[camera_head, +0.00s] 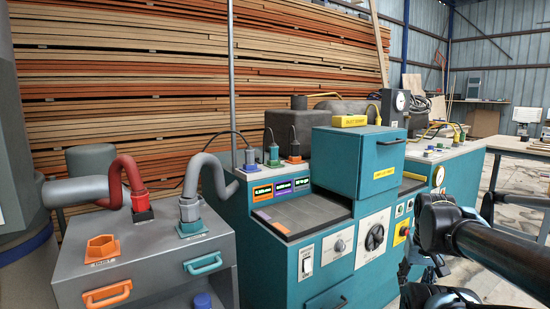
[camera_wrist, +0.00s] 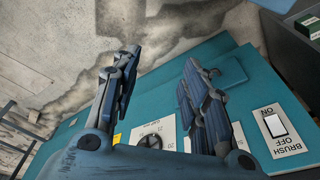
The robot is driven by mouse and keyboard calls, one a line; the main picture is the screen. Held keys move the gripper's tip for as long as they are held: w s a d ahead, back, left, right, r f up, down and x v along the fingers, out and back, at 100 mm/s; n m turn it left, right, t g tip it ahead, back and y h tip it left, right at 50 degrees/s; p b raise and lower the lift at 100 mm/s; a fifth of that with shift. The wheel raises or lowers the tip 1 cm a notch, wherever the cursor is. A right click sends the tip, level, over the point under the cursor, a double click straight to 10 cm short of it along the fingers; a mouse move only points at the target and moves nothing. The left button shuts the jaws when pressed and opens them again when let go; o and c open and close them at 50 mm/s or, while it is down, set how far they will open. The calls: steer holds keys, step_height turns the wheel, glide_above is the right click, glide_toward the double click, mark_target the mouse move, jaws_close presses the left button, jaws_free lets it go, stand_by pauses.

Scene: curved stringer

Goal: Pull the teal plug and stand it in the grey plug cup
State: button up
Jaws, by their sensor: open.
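Several small plugs with dark cords stand on the grey top behind the teal machine's displays. A teal-looking plug (camera_head: 273,154) is in the middle, with a greyish plug (camera_head: 249,158) to its left and another over an orange base (camera_head: 294,159) to its right. They are small, so how deeply they are seated cannot be told. I cannot clearly make out a grey plug cup. My gripper (camera_wrist: 158,72) is open and empty in the wrist view, above the front of the teal machine. No plug shows in the wrist view.
A teal box (camera_head: 358,165) with a yellow block (camera_head: 349,121) on top rises right of the plugs. A grey hose cabinet (camera_head: 150,250) stands at left. Another console (camera_head: 455,150) stands behind my arm. A thin upright pole (camera_head: 231,80) is behind the plugs.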

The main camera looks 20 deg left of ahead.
mark_target(276, 150)
steer(key=w+a+r+n+t+y, duration=0.2)
steer(key=w+a+r+n+y, duration=0.15)
steer(key=w+a+r, duration=0.5)
steer(key=w+a+r+n+t+y, duration=0.25)
steer(key=w+a+r+y, duration=0.3)
steer(key=a, duration=0.65)
steer(key=w+a+r+n+t+y, duration=0.2)
steer(key=w+a+r+n+y, duration=0.15)
steer(key=w+a+r, duration=0.55)
steer(key=w+a+r+t, duration=0.1)
steer(key=w+a, duration=0.3)
steer(key=a, duration=0.2)
steer(key=w+a+r+t+y, duration=0.1)
steer(key=w+a, duration=0.4)
steer(key=a, duration=0.1)
steer(key=w+a+r+t, duration=0.1)
steer(key=w+a, duration=0.4)
steer(key=a, duration=0.1)
steer(key=shift+a+r, duration=0.25)
steer(key=shift+a, duration=0.1)
steer(key=shift+x, duration=2.7)
steer(key=shift+w+d+r, duration=0.15)
steer(key=shift+c, duration=0.3)
steer(key=c, duration=1)
